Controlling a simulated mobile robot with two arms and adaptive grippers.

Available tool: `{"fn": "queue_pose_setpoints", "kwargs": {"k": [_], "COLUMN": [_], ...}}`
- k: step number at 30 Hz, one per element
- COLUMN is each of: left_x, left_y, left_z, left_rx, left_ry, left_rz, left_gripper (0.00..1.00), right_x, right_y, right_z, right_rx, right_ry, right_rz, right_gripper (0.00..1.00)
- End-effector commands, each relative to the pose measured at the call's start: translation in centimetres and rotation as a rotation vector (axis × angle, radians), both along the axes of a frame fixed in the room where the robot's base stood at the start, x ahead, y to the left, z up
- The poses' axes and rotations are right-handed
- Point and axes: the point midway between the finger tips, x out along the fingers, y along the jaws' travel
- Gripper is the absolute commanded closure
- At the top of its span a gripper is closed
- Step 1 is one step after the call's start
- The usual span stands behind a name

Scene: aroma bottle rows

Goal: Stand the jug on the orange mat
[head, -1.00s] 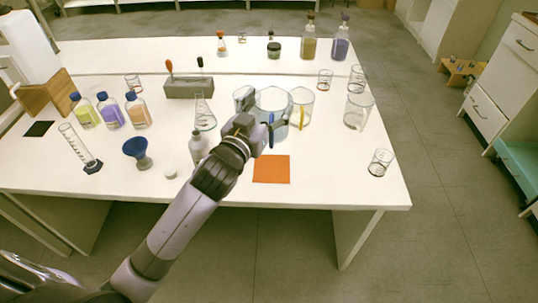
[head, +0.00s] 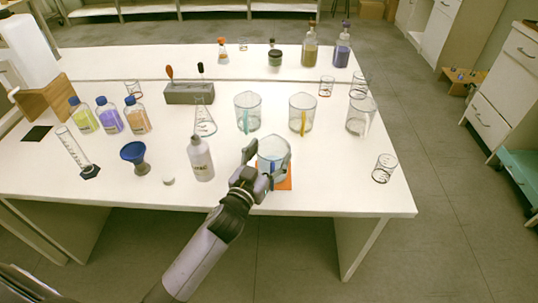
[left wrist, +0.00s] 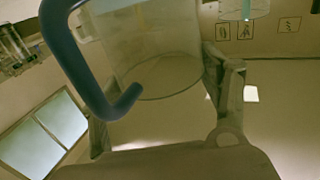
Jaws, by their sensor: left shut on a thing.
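The clear jug with a blue handle (head: 273,150) is upright over the orange mat (head: 285,184) and covers most of it. I cannot tell whether its base touches the mat. My left gripper (head: 258,168) is shut on the jug from the front left. In the left wrist view the jug's clear wall (left wrist: 160,50) and blue handle (left wrist: 75,65) fill the upper left, near the gripper's fingers. My right gripper is not in view.
Two similar jugs (head: 247,112) (head: 302,113) stand behind, and another (head: 361,116) stands at right. A white bottle (head: 201,160) is close on the left of my gripper. A small beaker (head: 384,168) is near the right edge. The table between it and the mat is clear.

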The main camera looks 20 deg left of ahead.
Motion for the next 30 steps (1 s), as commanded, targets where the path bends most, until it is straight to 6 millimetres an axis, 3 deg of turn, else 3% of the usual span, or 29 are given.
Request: {"fn": "queue_pose_setpoints", "kwargs": {"k": [6, 7, 16, 27, 30], "left_x": [0.0, 0.0, 0.0, 0.0, -1.0], "left_y": [0.0, 0.0, 0.0, 0.0, 0.1], "left_z": [-0.1, -0.2, -0.1, 0.3, 0.1], "left_rx": [-0.001, -0.001, -0.001, 0.0, -0.002], "left_ry": [-0.003, 0.0, 0.0, -0.001, 0.002], "left_rz": [0.0, 0.0, 0.0, -0.001, 0.0], "left_gripper": [0.88, 0.3, 0.1, 0.1, 0.1], "right_x": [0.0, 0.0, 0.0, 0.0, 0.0], "right_y": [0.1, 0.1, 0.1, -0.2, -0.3], "right_z": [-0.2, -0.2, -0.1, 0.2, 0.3], "right_rx": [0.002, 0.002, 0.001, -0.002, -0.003], "right_ry": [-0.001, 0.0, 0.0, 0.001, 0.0], "right_rz": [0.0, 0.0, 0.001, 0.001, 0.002], "right_gripper": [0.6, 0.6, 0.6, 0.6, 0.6]}}
